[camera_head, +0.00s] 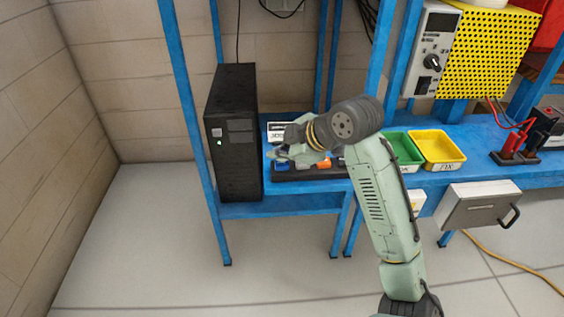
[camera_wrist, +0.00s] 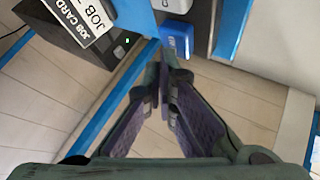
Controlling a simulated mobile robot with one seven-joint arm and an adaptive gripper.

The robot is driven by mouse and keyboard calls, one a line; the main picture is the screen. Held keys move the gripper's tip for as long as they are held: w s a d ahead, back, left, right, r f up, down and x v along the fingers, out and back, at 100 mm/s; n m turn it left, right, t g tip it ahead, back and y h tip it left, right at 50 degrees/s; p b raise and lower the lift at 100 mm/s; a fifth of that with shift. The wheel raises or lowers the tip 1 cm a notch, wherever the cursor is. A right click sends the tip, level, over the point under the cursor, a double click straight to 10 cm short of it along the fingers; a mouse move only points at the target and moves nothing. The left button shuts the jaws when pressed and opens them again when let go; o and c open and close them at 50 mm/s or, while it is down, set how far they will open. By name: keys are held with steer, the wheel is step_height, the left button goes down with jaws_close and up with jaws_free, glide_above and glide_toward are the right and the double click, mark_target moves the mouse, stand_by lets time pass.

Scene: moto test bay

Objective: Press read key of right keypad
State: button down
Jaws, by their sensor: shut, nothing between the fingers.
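My gripper (camera_head: 283,156) is shut and empty. It hangs over the left end of the blue bench, near a small blue item (camera_head: 282,166) and an orange item (camera_head: 323,163) on a dark strip. In the wrist view my gripper's fingertips (camera_wrist: 166,58) come together just below a small blue block (camera_wrist: 177,38), with a white item (camera_wrist: 172,5) above it. I cannot tell if the fingertips touch the block. No keypad or read key can be made out clearly; my arm hides part of the bench.
A black tower (camera_head: 232,140) with a green light stands left of my gripper. A job card (camera_wrist: 82,14) lies nearby. Green (camera_head: 403,150) and yellow (camera_head: 437,147) trays sit to the right. Blue posts (camera_head: 183,90) frame the bench (camera_head: 480,150). The floor in front is mostly clear.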

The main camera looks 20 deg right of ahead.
mark_target(280, 164)
steer(key=shift+f+b, duration=0.4)
steer(key=shift+f, duration=0.1)
steer(key=shift+r, duration=0.1)
stand_by(0.5)
steer(key=shift+r+p, duration=0.65)
steer(key=shift+r, duration=0.2)
steer(key=shift+r+p, duration=1.85)
steer(key=shift+r, duration=0.75)
steer(key=shift+f, duration=0.1)
